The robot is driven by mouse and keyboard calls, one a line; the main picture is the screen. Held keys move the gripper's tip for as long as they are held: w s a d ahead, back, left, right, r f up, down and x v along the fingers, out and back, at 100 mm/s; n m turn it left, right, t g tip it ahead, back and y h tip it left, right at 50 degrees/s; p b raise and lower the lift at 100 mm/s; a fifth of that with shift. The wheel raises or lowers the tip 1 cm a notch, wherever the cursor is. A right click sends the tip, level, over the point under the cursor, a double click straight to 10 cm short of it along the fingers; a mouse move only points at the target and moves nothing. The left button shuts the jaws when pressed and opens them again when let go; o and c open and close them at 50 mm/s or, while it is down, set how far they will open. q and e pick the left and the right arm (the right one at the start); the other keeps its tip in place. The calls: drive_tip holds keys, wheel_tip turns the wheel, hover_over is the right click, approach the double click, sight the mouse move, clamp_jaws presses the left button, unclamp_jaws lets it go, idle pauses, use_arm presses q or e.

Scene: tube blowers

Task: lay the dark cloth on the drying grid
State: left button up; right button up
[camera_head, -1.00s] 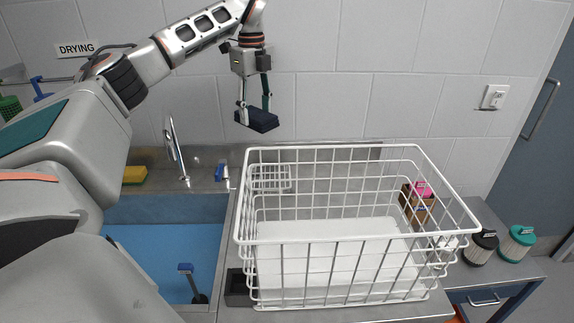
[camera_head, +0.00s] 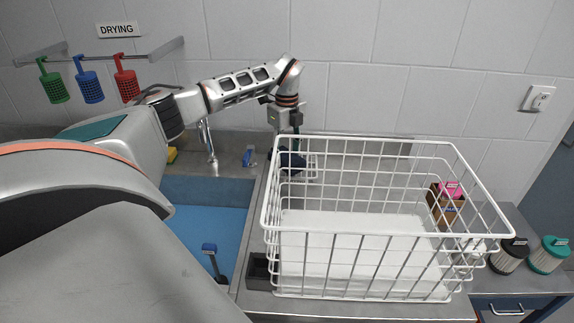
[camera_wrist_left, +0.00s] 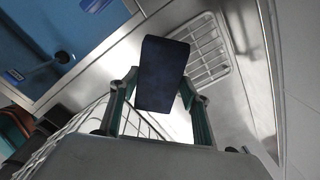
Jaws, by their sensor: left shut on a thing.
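The dark navy cloth (camera_wrist_left: 162,75) is held between the fingers of my left gripper (camera_wrist_left: 155,100), which is shut on it. In the head view the cloth (camera_head: 291,162) shows behind the white wire basket, partly hidden by its wires, below my left gripper (camera_head: 296,142). The drying grid (camera_wrist_left: 205,45) is a small white wire rack on the steel counter. In the left wrist view the cloth hangs above and beside it and covers part of its left side. In the head view the grid (camera_head: 312,166) is mostly behind the basket wires. My right gripper is not in view.
A large white wire basket (camera_head: 370,236) stands close in front of the grid. The blue-floored sink (camera_head: 205,225) and tap (camera_head: 208,145) lie to its left. Colored holders (camera_head: 88,86) hang on the wall rail. Two filters (camera_head: 548,255) stand at the right.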

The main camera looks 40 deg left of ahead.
use_arm(q)
drive_tip(key=shift+f, duration=2.1)
drive_tip(key=o, duration=1)
drive_tip(key=shift+f, duration=0.15)
wheel_tip(320, 180, up, 12)
drive_tip(key=shift+r, duration=0.15)
drive_tip(key=shift+s, duration=0.1)
